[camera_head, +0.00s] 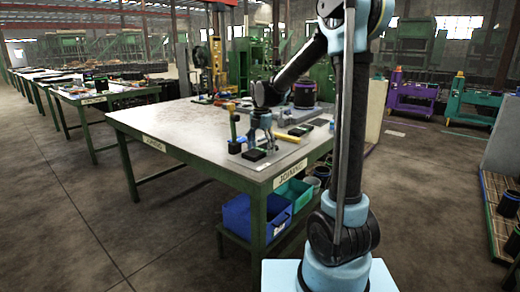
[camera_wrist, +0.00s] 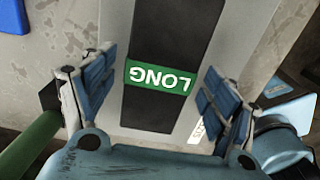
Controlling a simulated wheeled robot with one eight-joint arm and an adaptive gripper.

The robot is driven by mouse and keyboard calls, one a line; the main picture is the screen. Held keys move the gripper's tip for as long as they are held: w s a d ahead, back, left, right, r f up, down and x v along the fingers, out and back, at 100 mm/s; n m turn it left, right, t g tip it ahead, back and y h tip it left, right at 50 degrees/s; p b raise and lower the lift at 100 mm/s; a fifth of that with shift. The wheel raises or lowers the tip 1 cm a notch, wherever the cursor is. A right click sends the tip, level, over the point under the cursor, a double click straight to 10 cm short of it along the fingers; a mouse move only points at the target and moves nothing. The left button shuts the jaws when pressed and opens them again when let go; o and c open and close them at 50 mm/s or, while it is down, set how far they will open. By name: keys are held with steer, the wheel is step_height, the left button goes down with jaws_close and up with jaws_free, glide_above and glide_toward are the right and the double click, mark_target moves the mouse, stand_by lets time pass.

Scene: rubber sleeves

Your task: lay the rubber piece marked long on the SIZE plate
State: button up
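The rubber piece marked LONG (camera_wrist: 157,40) is a black strip with a green label in the wrist view. It lies over a light grey plate (camera_wrist: 235,50), with a partly hidden white label (camera_wrist: 196,130) that seems to begin the word SIZE. I cannot tell whether it rests fully on the plate. My gripper (camera_wrist: 160,70) is open, its blue finger pads on either side of the piece, with gaps showing at both sides. In the head view my gripper (camera_head: 261,138) is low over the near right part of the table, beside a small black block (camera_head: 253,154).
The table (camera_head: 190,122) has a wide bare area to the left. A blue bin (camera_head: 257,217) sits under the table.

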mark_target(261, 149)
stand_by(0.3)
step_height(261, 149, up, 12)
steer(key=f, duration=0.1)
steer(key=s+d+m, duration=0.8)
steer(key=s+d, duration=0.1)
steer(key=s+d+f+m+t, duration=0.1)
steer(key=s+d+f+m, duration=0.5)
steer(key=s+f+m, duration=0.3)
steer(key=s+d+f+m+t, duration=0.1)
steer(key=s+d+f+m, duration=0.5)
steer(key=s+f+m, duration=0.3)
steer(key=s+m, duration=0.2)
steer(key=s, duration=0.2)
steer(key=shift+s+f, duration=0.35)
steer(key=shift+s, duration=0.05)
steer(key=shift+d, duration=0.1)
